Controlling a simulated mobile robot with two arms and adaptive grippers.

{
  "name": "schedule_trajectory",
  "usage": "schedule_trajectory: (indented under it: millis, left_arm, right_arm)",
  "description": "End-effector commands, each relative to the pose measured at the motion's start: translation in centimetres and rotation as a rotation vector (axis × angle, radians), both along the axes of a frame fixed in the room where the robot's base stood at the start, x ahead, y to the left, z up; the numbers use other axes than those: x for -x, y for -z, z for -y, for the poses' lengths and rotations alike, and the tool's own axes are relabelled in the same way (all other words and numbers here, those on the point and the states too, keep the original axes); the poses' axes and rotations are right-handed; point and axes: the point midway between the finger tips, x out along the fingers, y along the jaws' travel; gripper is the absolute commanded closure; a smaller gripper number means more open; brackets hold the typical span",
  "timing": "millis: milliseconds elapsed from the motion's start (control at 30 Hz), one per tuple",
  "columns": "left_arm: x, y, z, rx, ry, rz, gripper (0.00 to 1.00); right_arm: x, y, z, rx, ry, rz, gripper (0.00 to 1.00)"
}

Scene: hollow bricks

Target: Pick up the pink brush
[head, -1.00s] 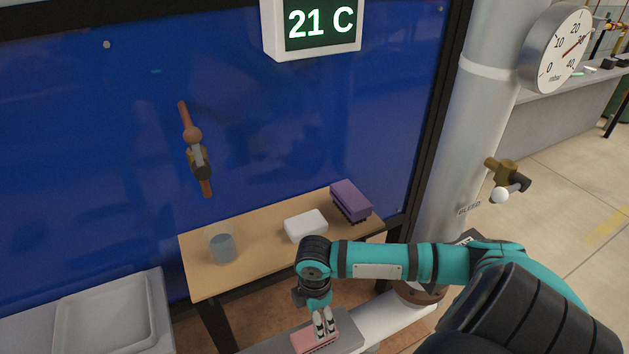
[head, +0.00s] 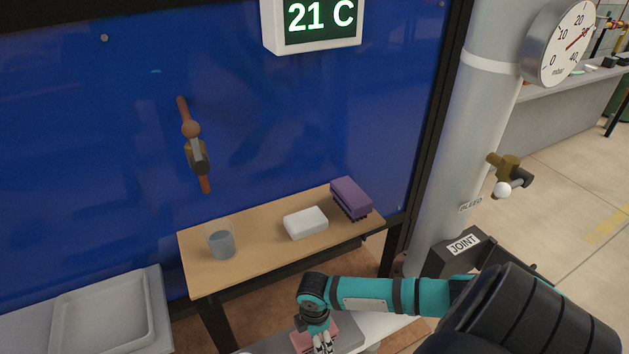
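The pink brush (head: 301,341) lies on a grey surface (head: 350,338) at the bottom of the head view, partly hidden by my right gripper. My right gripper (head: 322,346) points down at the brush's near right side, its pale fingertips close together at the picture's lower edge. Whether the fingers touch or grip the brush cannot be made out. My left gripper is not in view.
A wooden table (head: 262,250) behind carries a glass of water (head: 221,242), a white block (head: 306,223) and a purple brush (head: 350,197). A grey sink (head: 105,315) is at lower left. A pipe with a valve (head: 510,172) stands right.

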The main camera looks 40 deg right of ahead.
Motion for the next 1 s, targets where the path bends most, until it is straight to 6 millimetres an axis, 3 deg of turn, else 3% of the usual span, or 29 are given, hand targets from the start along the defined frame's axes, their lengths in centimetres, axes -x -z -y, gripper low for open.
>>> schedule_trajectory:
  millis: [133,633,1000]
  left_arm:
    - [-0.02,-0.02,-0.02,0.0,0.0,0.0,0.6]
    - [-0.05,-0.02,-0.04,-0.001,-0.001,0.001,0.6]
    - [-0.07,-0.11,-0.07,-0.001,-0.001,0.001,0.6]
  right_arm:
    - [0.0,-0.03,0.0,0.0,0.0,0.0,0.21]
    - [-0.03,-0.07,0.01,0.0,0.0,0.001,0.86]
    - [-0.11,-0.68,0.03,0.0,0.0,0.002,0.86]
